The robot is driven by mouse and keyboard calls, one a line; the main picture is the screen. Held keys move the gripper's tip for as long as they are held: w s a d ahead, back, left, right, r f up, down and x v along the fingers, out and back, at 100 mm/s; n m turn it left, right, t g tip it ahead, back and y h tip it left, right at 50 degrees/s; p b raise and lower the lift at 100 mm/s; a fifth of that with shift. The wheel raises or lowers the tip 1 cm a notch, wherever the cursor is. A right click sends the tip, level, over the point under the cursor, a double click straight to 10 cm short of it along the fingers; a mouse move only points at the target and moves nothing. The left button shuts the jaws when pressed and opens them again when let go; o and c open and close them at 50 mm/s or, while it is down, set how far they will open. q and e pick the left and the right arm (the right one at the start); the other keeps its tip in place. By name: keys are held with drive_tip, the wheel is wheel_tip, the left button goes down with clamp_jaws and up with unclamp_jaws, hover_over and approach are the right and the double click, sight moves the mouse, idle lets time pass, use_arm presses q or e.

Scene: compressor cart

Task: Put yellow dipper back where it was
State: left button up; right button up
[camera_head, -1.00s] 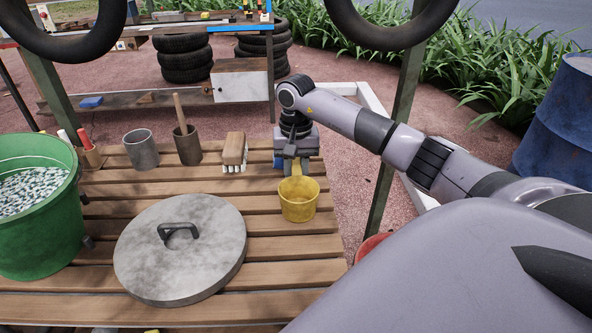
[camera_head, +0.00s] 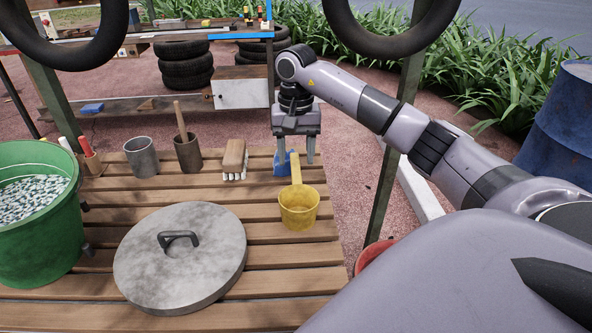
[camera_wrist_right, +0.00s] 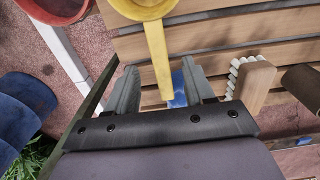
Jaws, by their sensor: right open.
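The yellow dipper (camera_head: 298,211) stands upright on the slatted wooden table near its right edge, with its handle pointing up and away toward the back. My right gripper (camera_head: 296,157) is open, just above and behind the handle's end, with nothing held. In the right wrist view the dipper's handle (camera_wrist_right: 158,57) shows between the two spread fingers of the gripper (camera_wrist_right: 162,80), apart from both. My left gripper is in neither view.
A blue object (camera_head: 281,163) lies behind the dipper, and a brush (camera_head: 234,158) lies left of it. A round metal lid (camera_head: 180,270), grey cup (camera_head: 141,157), brown cup (camera_head: 187,153) and green bucket (camera_head: 30,240) occupy the left. A red bucket (camera_wrist_right: 62,8) is beyond the table edge.

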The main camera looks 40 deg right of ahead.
wheel_tip(320, 180, up, 5)
drive_tip(key=shift+f, duration=0.1)
idle(0.6)
